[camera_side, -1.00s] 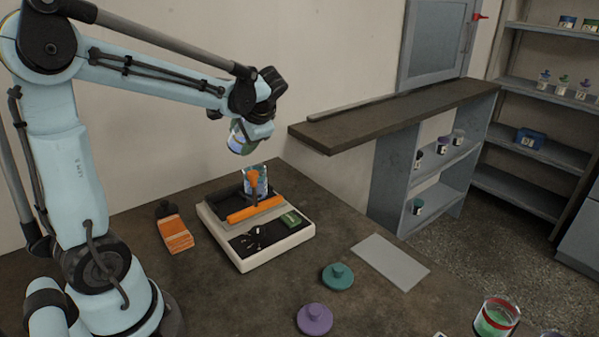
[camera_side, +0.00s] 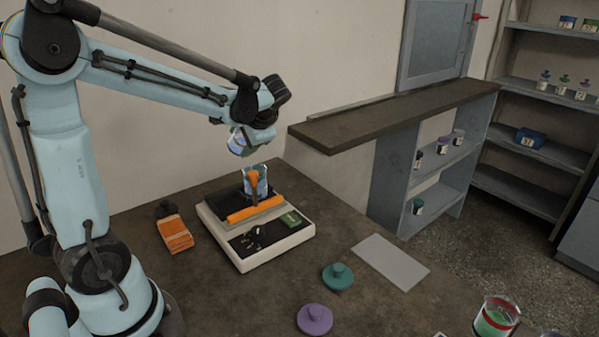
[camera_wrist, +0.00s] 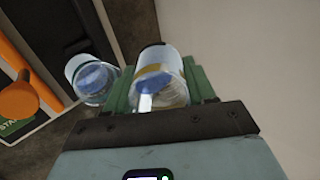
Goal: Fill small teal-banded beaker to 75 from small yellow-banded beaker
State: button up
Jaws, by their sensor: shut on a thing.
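My gripper (camera_wrist: 163,95) is shut on the small yellow-banded beaker (camera_wrist: 160,68), which holds blue liquid. In the side view this beaker (camera_side: 238,145) is tilted, above the shaker and slightly left of the beaker there; part of it is hidden by my gripper. The other small beaker (camera_wrist: 90,78) also contains blue liquid and looks upright on the shaker. It also shows in the side view (camera_side: 262,182), partly behind an orange clamp knob (camera_side: 253,180). I cannot see a stream between the beakers or read a fill level.
The shaker (camera_side: 270,262) has an orange bar and a green button. A raised shelf stands behind.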

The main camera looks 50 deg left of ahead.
jog(key=shift+d+f, duration=0.1)
dwell(0.4)
jog(key=shift+r+y, duration=0.3)
jog(key=shift+y, duration=0.7)
dwell(1.5)
jog(key=shift+d+f+y, duration=0.1)
jog(key=shift+f+y, duration=0.4)
jog(key=shift+y, duration=0.4)
dwell(1.6)
jog(key=shift+r, duration=0.25)
dwell(0.7)
jog(key=shift+f, duration=0.15)
jog(key=shift+a+r+h, duration=0.2)
jog(key=shift+r+h, duration=0.25)
jog(key=shift+h, duration=0.65)
jog(key=shift+f+h, duration=0.3)
jog(key=shift+h, duration=0.2)
